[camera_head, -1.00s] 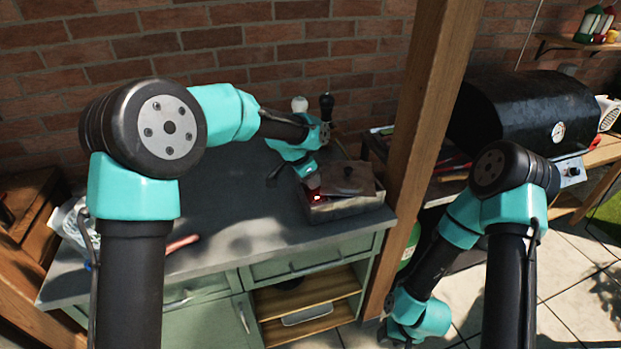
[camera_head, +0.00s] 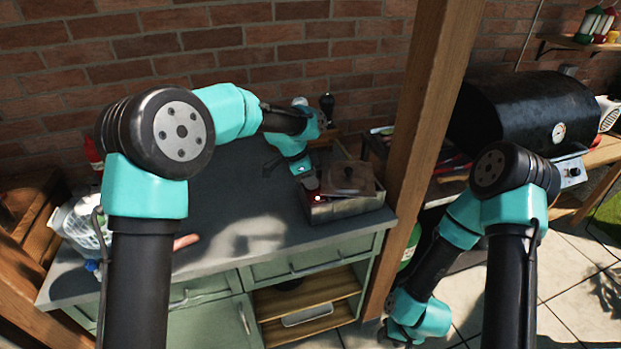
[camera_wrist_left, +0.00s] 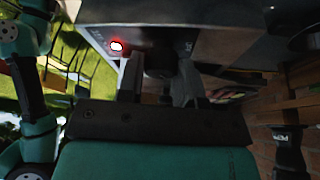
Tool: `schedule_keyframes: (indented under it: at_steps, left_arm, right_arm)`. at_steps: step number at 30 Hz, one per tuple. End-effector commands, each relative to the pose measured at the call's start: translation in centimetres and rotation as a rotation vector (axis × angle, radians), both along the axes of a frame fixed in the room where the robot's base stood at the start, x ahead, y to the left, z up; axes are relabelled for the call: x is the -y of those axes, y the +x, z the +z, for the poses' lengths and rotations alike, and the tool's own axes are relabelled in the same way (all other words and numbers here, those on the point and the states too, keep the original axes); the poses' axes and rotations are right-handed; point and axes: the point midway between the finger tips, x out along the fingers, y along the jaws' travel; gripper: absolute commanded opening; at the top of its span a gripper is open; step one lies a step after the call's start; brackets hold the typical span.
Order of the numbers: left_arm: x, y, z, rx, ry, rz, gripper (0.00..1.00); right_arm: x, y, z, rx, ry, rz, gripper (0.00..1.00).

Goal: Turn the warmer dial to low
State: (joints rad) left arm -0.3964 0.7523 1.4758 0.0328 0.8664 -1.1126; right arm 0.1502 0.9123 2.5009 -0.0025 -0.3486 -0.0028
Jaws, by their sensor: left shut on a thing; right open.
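The warmer (camera_head: 345,208) is a grey metal box with a lid, standing on the right part of the counter. In the left wrist view its front panel (camera_wrist_left: 200,42) fills the upper middle, with a lit red lamp (camera_wrist_left: 116,45). The black dial (camera_wrist_left: 160,62) sits on that panel. My left gripper (camera_wrist_left: 158,84) is shut on the dial, with a finger on each side; the dial's pointer and marks cannot be read. In the head view my left gripper (camera_head: 305,178) is at the warmer's left side. My right gripper (camera_head: 397,335) hangs low at the bottom, open and away from the warmer.
A wooden post (camera_head: 425,130) stands close to the right of the warmer. Behind the left wrist is a pepper mill (camera_head: 327,105). A white basket (camera_head: 82,222) is at the counter's left end. The counter's middle (camera_head: 235,225) is mostly clear. A black grill (camera_head: 525,110) stands right.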

Motion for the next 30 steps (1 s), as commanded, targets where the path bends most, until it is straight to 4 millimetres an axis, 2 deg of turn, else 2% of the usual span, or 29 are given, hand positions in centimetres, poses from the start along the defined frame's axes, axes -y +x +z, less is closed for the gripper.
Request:
schedule_keyframes:
  at_steps: [2,3,5,17,23,30]
  left_arm:
    - [0.0,0.0,0.0,-0.001,0.001,0.001,0.09]
    - [0.0,0.0,0.0,-0.001,0.001,0.001,0.36]
    - [0.0,0.0,0.0,0.000,0.001,0.001,0.42]
    - [-0.3,0.0,0.7,0.002,-0.001,0.002,0.42]
    - [-1.3,-0.1,3.1,0.003,-0.002,0.002,0.42]
    - [-3.0,-0.2,7.3,0.003,-0.002,0.002,0.42]
  right_arm:
    - [0.0,0.0,0.0,0.000,0.000,0.000,0.43]
    - [0.0,0.0,0.0,0.000,0.000,0.000,0.43]
    - [0.0,0.0,0.0,0.000,0.000,0.000,0.43]
    - [0.0,0.0,0.0,0.000,0.000,0.000,0.43]
    - [0.0,0.0,0.0,0.000,0.000,0.000,0.43]
    - [0.0,0.0,0.0,0.000,0.000,0.000,0.43]
